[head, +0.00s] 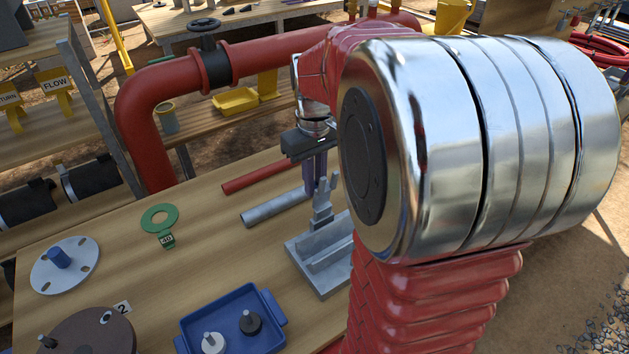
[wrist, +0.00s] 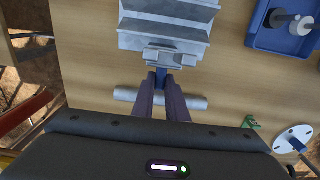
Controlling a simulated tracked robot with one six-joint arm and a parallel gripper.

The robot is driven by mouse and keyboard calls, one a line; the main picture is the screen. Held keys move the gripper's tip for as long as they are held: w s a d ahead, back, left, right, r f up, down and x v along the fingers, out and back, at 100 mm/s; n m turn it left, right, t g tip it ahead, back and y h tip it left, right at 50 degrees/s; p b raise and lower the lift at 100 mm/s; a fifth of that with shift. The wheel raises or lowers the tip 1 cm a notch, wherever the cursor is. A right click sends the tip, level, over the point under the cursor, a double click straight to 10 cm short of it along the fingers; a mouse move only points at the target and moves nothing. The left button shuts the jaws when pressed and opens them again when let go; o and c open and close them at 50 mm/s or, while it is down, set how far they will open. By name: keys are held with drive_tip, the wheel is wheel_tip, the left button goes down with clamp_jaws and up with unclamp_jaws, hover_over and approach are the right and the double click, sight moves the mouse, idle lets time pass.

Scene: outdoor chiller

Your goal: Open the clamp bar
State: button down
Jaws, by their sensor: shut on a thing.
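The grey metal clamp (head: 318,258) stands on the wooden bench, partly behind my arm in the head view. Its stepped base also shows at the top of the wrist view (wrist: 165,38). The clamp bar (head: 323,208) rises upright from the base. In the wrist view, the bar's near end (wrist: 170,58) has a small blue part (wrist: 160,73) at it. My gripper (head: 317,188) points down at the top of the bar. In the wrist view its two dark purple fingers (wrist: 161,84) are shut on that blue end, and the fingers hide part of it.
A grey pipe (head: 276,207) and a red rod (head: 254,178) lie on the bench beside the clamp. A blue tray (head: 227,310) with knobbed pieces, a green ring tag (head: 160,218) and a white flange (head: 64,268) lie left. A red pipe with valve (head: 150,100) runs behind.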

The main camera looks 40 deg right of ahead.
drive_tip(key=shift+w, duration=0.1)
drive_tip(key=shift+w+f+g, duration=0.3)
drive_tip(key=shift+w+g, duration=0.2)
drive_tip(key=shift+g, duration=0.25)
drive_tip(key=shift+w+f+g, duration=0.3)
drive_tip(key=shift+w+g, duration=0.15)
drive_tip(key=shift+g, duration=0.3)
drive_tip(key=c, duration=1.8)
unclamp_jaws()
drive_tip(key=shift+o, duration=0.2)
drive_tip(key=v, duration=1.3)
drive_tip(key=shift+w+r, duration=0.15)
drive_tip(key=shift+r, duration=0.15)
drive_tip(key=shift+d, duration=0.1)
